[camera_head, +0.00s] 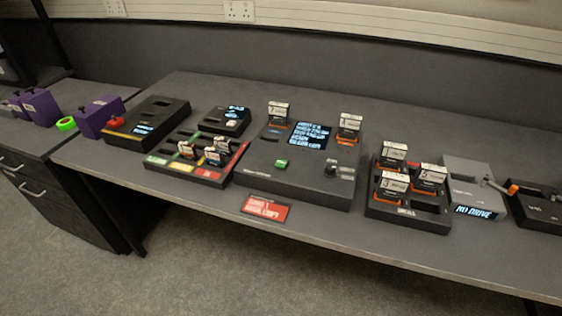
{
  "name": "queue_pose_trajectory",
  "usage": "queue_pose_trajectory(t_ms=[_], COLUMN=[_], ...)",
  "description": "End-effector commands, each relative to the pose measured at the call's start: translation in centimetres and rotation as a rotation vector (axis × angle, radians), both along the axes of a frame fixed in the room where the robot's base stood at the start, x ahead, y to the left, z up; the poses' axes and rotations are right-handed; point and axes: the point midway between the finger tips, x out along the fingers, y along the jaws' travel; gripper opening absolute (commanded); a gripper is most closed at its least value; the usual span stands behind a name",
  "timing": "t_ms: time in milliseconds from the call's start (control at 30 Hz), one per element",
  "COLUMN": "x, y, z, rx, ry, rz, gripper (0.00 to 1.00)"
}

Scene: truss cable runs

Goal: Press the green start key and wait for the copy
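A green key (282,163) sits on the front left part of the top of a large dark copy machine (262,178) in the middle of the bench. A lit screen (309,135) on the machine shows several lines of text too small to read. One labelled drive (278,110) stands upright at the machine's back left, and another labelled drive (350,125) stands at its back right. A small grey part (341,167) sits at the machine's front right. My gripper is not in view, and nothing covers the green key.
A red card (266,208) lies at the bench's front edge. On the right are a tray (408,217) of labelled drives and a grey box (470,178) reading "NO DRIVE". On the left are a colour-marked tray (190,172), a small display box (224,121) and a slotted black box (148,119).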

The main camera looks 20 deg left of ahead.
Motion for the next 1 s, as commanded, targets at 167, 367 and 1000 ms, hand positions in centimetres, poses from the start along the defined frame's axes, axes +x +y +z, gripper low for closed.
queue_pose_trajectory(t_ms=[167,367,1000], x=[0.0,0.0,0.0], y=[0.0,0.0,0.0], z=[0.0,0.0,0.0], rx=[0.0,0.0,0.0], ry=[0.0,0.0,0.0], rz=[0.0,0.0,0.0], gripper=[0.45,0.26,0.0])
